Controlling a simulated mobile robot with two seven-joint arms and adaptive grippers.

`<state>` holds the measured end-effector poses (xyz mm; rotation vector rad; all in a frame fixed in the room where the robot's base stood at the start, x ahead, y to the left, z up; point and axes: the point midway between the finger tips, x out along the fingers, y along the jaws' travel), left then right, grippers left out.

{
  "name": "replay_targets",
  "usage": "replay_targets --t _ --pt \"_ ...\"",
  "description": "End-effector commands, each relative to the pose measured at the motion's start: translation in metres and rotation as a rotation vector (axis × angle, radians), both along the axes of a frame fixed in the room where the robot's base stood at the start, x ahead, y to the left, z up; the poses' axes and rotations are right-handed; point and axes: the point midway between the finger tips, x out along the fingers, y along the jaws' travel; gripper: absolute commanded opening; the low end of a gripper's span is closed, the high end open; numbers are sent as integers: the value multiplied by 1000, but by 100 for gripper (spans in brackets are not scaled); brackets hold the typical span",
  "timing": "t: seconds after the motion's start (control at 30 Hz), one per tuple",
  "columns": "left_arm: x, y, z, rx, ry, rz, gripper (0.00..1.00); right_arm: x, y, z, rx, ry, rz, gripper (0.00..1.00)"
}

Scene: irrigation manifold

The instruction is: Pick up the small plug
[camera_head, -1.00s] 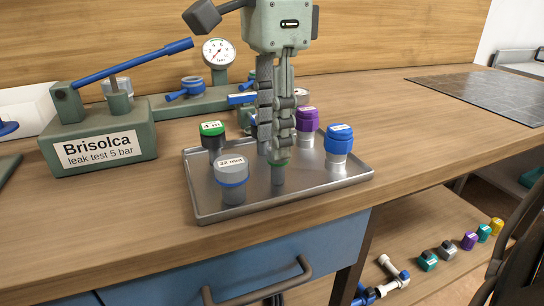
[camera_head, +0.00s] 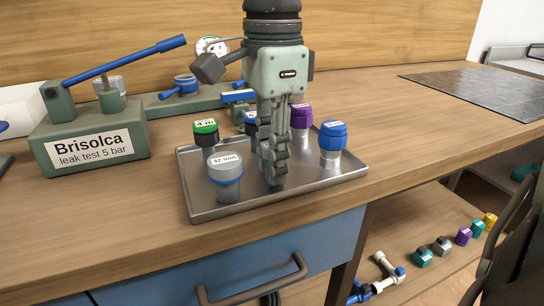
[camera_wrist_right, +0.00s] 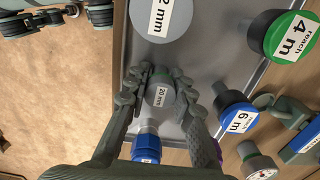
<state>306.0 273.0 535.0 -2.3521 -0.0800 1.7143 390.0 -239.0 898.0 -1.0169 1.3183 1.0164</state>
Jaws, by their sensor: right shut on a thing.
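The small plug, a grey-topped piece labelled 20 mm (camera_wrist_right: 160,96), stands between the fingers of my right gripper (camera_wrist_right: 162,80) in the right wrist view. Its top has a greenish edge. In the head view my right gripper (camera_head: 273,168) points down over the metal tray (camera_head: 322,174) and is shut on the plug, whose body is mostly hidden behind the fingers. The fingertips are close to the tray floor; I cannot tell whether the plug still touches it. My left gripper is not seen.
Around the gripper on the tray stand a 32 mm grey plug (camera_head: 226,190), a green-topped 4 m piece (camera_head: 206,135), a purple-topped piece (camera_head: 301,118) and a blue-topped piece (camera_head: 332,140). The Brisolca leak tester (camera_head: 92,140) is at left.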

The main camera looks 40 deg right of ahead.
Motion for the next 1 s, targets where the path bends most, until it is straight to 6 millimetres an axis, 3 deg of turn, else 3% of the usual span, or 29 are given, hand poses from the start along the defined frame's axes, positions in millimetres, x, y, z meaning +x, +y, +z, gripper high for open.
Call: replay_targets --t 0.27,0.5,0.7,1.0 --pt "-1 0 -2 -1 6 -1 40 1 0 14 -2 -4 -1 8" --pt "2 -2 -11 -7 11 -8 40 1 0 62 -1 -4 0 8" --pt "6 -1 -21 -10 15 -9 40 1 0 92 -1 -1 1 8" --pt "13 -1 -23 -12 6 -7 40 0 0 100 -1 1 2 8"
